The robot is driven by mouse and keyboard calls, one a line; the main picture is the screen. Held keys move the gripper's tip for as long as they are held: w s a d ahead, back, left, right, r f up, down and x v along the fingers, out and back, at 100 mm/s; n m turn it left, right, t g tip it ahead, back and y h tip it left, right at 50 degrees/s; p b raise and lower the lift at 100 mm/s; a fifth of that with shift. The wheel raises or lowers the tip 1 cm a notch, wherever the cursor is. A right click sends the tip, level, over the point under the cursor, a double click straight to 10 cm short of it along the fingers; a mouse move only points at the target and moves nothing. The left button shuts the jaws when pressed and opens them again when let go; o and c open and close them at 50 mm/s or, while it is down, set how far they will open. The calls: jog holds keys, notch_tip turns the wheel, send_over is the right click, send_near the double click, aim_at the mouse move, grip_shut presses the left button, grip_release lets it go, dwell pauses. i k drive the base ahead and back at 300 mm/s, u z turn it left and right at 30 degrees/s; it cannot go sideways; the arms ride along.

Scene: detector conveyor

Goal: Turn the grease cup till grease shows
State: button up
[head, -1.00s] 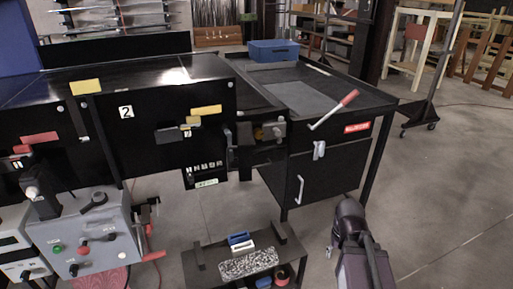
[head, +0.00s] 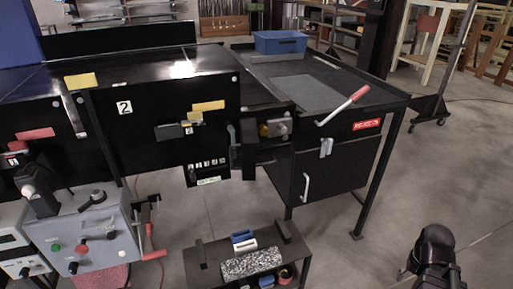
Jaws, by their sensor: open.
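A small amber-yellow knob-like part (head: 264,130) sits beside a grey fitting (head: 281,127) at the right end of the black conveyor (head: 160,130). It may be the grease cup, but it is too small to tell, and no grease can be made out. Part of my dark arm (head: 435,250) stands at the lower right, well apart from the conveyor. My gripper's fingers are not in the picture.
A black cabinet (head: 333,180) with a red-gripped lever (head: 345,105) adjoins the conveyor; a blue bin (head: 280,42) stands on it. A low black stand (head: 205,270) and a grey control box (head: 95,235) are in front.

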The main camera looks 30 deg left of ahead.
aim_at(263, 130)
jog(key=z, duration=0.25)
jog(key=k, duration=0.85)
jog(key=u, duration=1.35)
jog(key=i, duration=1)
